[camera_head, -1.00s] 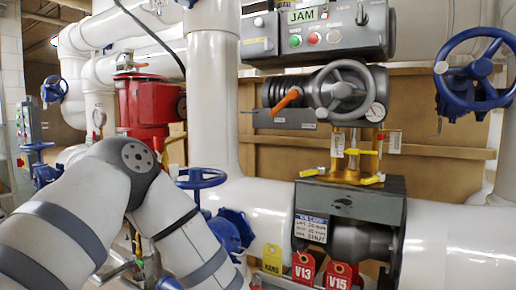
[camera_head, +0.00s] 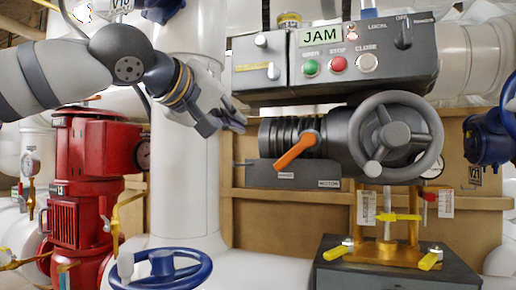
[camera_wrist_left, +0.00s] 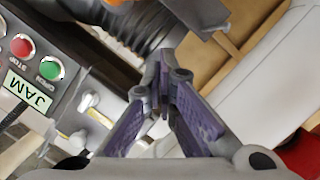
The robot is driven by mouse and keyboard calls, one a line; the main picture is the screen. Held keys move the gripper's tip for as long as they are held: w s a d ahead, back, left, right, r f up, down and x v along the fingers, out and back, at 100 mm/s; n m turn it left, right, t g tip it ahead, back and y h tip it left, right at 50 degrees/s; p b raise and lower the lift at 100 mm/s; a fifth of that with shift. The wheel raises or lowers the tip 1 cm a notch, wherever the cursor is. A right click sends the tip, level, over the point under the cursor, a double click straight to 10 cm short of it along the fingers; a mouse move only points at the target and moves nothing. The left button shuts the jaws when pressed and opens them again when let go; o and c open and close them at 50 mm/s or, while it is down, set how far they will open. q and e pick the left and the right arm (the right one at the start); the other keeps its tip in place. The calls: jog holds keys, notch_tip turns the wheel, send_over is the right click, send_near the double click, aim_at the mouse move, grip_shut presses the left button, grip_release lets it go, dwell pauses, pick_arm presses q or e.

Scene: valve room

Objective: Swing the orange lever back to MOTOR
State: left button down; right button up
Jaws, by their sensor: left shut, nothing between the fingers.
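The orange lever (camera_head: 297,149) is on the front of the dark grey valve actuator (camera_head: 360,140). It slants down and left from its pivot, toward the left label (camera_head: 286,175). The MOTOR label (camera_head: 329,183) is lower right of the pivot. My left gripper (camera_head: 240,122) is left of the actuator's ribbed end, up and left of the lever and apart from it. In the left wrist view its fingers (camera_wrist_left: 164,75) are together with nothing between them. A small orange patch at that view's top edge may be the lever. My right gripper is out of view.
The control box (camera_head: 335,58) with the JAM sign hangs just above the actuator. A grey handwheel (camera_head: 430,150) is right of the lever. A white vertical pipe (camera_head: 185,190) stands behind my left arm. A red motor (camera_head: 80,190) is at the left, a blue handwheel (camera_head: 160,270) below.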

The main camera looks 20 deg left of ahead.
aim_at(295, 152)
pick_arm(q)
jog(key=x, duration=0.3)
jog(key=d+x, duration=0.1)
jog(key=x, duration=0.2)
jog(key=f+x, duration=0.1)
jog(key=x, duration=0.3)
jog(key=shift+s+d, duration=0.25)
jog(key=shift+d, duration=0.15)
jog(key=shift+s+d+f, duration=0.1)
jog(key=shift+d+f, duration=0.35)
jog(key=shift+f, duration=0.1)
